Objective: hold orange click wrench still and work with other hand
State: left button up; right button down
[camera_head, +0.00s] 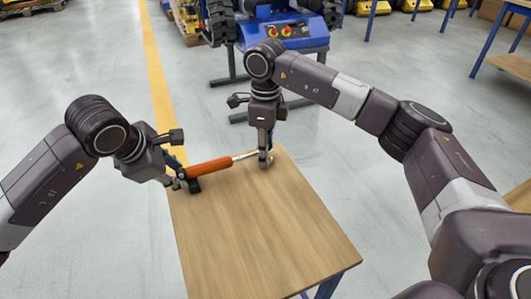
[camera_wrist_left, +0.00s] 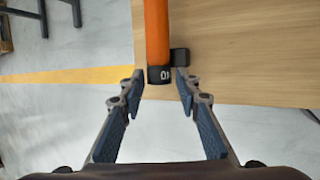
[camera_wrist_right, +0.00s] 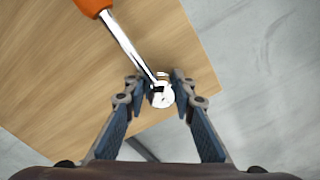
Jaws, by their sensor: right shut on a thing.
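The orange click wrench (camera_head: 209,167) lies across the far end of a wooden table (camera_head: 250,235), its orange handle to the left and its silver shaft to the right. My right gripper (camera_head: 265,158) is shut on the silver head (camera_wrist_right: 160,96) at the table's far right corner. My left gripper (camera_head: 178,182) is at the handle's black end cap (camera_wrist_left: 159,75). In the left wrist view its fingers stand open on either side of the cap, with gaps showing. The shaft also shows in the right wrist view (camera_wrist_right: 128,45).
A small dark block (camera_wrist_left: 180,57) sits beside the handle's end. The near part of the table is bare. A blue machine (camera_head: 283,42) with red buttons stands beyond the table. A yellow line (camera_head: 155,75) runs along the floor.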

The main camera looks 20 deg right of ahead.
pick_arm(q)
jog(key=shift+c, duration=0.4)
jog(key=c, duration=0.7)
jog(key=shift+o, duration=0.2)
jog(key=shift+w+g, duration=0.2)
jog(key=shift+g, duration=1)
jog(key=shift+w+n+g, duration=0.1)
jog(key=shift+n+g, duration=0.2)
jog(key=shift+g, duration=1)
jog(key=shift+w, duration=0.1)
jog(key=shift+w+n+g, duration=0.2)
jog(key=shift+n+g, duration=0.1)
jog(key=shift+g, duration=0.8)
